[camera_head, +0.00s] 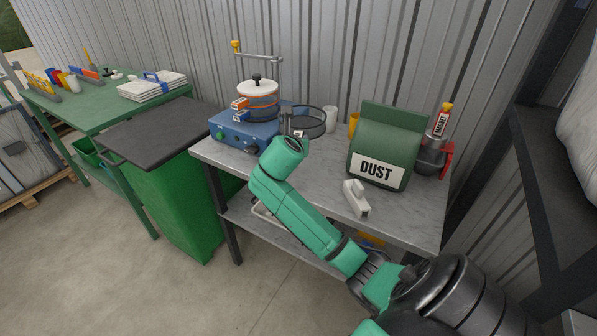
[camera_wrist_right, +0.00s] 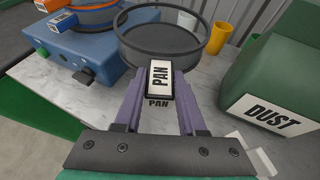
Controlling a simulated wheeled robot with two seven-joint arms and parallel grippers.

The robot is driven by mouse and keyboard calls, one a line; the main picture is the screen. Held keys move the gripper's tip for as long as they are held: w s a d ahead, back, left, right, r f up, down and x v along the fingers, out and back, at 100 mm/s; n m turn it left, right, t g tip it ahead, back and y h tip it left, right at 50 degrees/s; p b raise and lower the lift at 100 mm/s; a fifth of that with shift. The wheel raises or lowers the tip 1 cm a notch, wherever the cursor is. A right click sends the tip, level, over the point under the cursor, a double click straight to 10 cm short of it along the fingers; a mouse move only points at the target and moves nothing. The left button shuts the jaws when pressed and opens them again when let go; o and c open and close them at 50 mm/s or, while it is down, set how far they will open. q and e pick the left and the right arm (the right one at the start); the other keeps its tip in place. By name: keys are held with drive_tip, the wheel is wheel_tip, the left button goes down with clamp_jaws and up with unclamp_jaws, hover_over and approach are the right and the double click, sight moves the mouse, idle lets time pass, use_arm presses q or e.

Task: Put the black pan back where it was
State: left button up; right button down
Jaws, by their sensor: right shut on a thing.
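The black pan (camera_head: 316,127) is a round, shallow, dark ring over the grey bench, just right of the blue machine (camera_head: 243,133). It also shows in the right wrist view (camera_wrist_right: 195,59), with a tab marked PAN (camera_wrist_right: 159,82) facing me. My right gripper (camera_wrist_right: 160,98) is shut on this tab, with its purple fingers on either side. In the head view my green forearm hides most of that gripper. The pan looks about level. I cannot tell whether its base touches the bench. My left gripper is not in view.
A green DUST bag (camera_head: 384,150), a white cup (camera_head: 331,116), a yellow cup (camera_head: 353,122) and a pale block (camera_head: 355,198) are on the bench (camera_head: 420,222). A green bin (camera_head: 180,205) stands left.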

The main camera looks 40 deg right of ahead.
sight(297, 181)
wheel_tip(297, 181, down, 12)
drive_tip(key=shift+b, duration=0.65)
drive_tip(key=shift+f, duration=0.4)
drive_tip(key=shift+w+d, duration=0.1)
drive_tip(key=shift+d, duration=0.05)
drive_tip(key=shift+c, duration=2.4)
unclamp_jaws()
drive_tip(key=shift+f, duration=0.1)
